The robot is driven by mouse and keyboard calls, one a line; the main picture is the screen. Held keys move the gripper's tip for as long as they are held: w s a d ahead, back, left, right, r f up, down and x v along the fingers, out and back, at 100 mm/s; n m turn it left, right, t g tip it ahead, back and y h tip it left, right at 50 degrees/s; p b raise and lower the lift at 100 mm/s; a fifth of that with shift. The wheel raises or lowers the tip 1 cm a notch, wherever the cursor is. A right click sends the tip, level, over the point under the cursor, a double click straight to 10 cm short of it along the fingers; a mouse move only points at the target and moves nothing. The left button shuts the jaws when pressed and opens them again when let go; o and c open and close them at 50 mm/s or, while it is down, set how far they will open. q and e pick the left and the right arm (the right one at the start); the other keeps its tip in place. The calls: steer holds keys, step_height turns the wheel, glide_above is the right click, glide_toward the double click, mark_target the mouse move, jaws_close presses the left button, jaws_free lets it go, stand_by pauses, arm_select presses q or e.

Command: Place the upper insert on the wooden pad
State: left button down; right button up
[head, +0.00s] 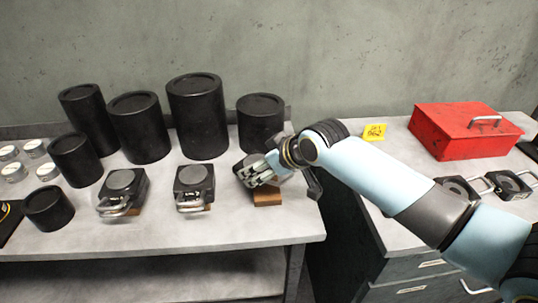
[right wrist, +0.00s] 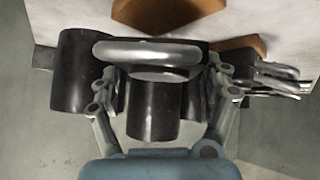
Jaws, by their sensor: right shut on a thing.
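The upper insert is a dark block with a silver loop handle; in the head view its dark body (head: 243,169) shows beside my right gripper (head: 264,169). My right gripper is shut on it, and its fingers hide part of it. In the right wrist view, the silver handle of the insert (right wrist: 150,52) lies between the two fingers (right wrist: 160,95). The wooden pad (head: 268,199) is on the bench just below the gripper, partly covered. I cannot tell whether the insert touches the pad. My left gripper is not in view.
Two similar handled blocks (head: 121,184) (head: 194,180) sit on wood to the left. Several black cylinders (head: 195,115) stand behind them. A red toolbox (head: 465,132), a yellow note (head: 374,132) and handled parts (head: 510,184) are on the right bench. A gap separates the benches.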

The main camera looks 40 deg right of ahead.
steer(key=shift+w+f, duration=0.1)
steer(key=shift+f, duration=1.2)
steer(key=o, duration=1.6)
steer(key=shift+s+f, duration=0.2)
steer(key=shift+f, duration=0.05)
steer(key=shift+r, duration=0.1)
steer(key=v, duration=1.2)
steer(key=shift+p, duration=0.4)
